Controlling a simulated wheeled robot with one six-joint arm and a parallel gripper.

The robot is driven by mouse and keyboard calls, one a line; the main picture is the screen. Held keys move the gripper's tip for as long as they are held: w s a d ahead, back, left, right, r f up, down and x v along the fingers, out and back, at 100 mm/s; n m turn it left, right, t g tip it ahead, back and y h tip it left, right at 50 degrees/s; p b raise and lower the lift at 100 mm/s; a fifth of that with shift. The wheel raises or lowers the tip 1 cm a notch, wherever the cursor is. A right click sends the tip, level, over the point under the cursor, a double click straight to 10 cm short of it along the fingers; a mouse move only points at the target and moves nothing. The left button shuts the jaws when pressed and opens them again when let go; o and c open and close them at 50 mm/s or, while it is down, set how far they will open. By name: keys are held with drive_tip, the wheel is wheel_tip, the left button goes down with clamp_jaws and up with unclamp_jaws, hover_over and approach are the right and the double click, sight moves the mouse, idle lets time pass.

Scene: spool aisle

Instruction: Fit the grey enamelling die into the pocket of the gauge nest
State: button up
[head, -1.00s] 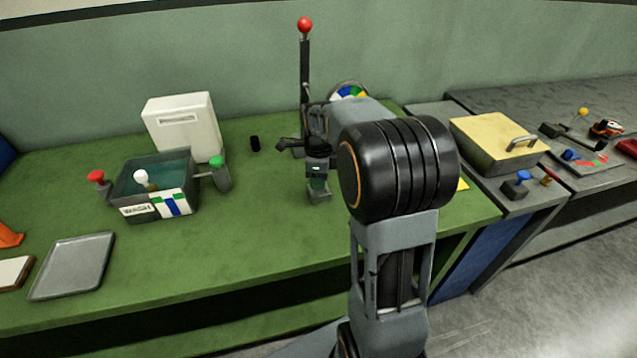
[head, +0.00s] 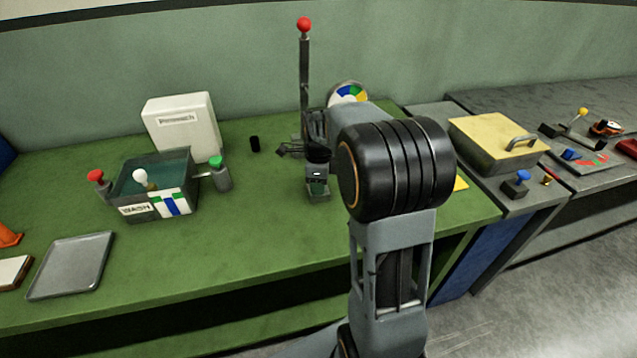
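My gripper (head: 318,188) points down over the green bench, in front of the tall post with the red ball. It is small in the head view, and my arm partly covers the area behind it. Two grey pieces with a dark green gap between them show at its lower end; I cannot tell whether these are fingers or a thing under them. I cannot make out the grey enamelling die. I also cannot pick out the gauge nest or its pocket for certain. Whether the gripper holds anything is not clear.
A red-knobbed post (head: 304,80) stands behind my gripper, with a coloured dial (head: 348,93) to its right. A wash tank (head: 137,212), a white box (head: 182,128) and a grey tray (head: 72,265) are at left. A yellow-topped box (head: 490,140) is at right. The front middle bench is clear.

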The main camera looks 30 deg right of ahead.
drive_tip(key=o, duration=0.3)
drive_tip(key=shift+s+f, duration=0.2)
drive_tip(key=shift+f, duration=0.5)
drive_tip(key=shift+a, duration=0.1)
drive_tip(key=r+p, duration=0.2)
drive_tip(key=r, duration=1)
drive_tip(key=shift+w+r, duration=0.1)
drive_tip(key=shift+w, duration=0.1)
drive_tip(key=s+a+f+n+t, duration=0.1)
drive_tip(key=s+a+n, duration=0.3)
drive_tip(key=s+n, duration=0.4)
drive_tip(key=s+a+f+n+t, duration=0.1)
drive_tip(key=s+a+f+n, duration=0.3)
drive_tip(key=n, duration=1.2)
drive_tip(key=s+a, duration=0.1)
drive_tip(key=s, duration=0.3)
drive_tip(key=shift+a+f+n+t+p, duration=0.25)
drive_tip(key=shift+n+t+p, duration=0.05)
drive_tip(key=shift+n+t, duration=0.1)
drive_tip(key=shift+w+r, duration=0.1)
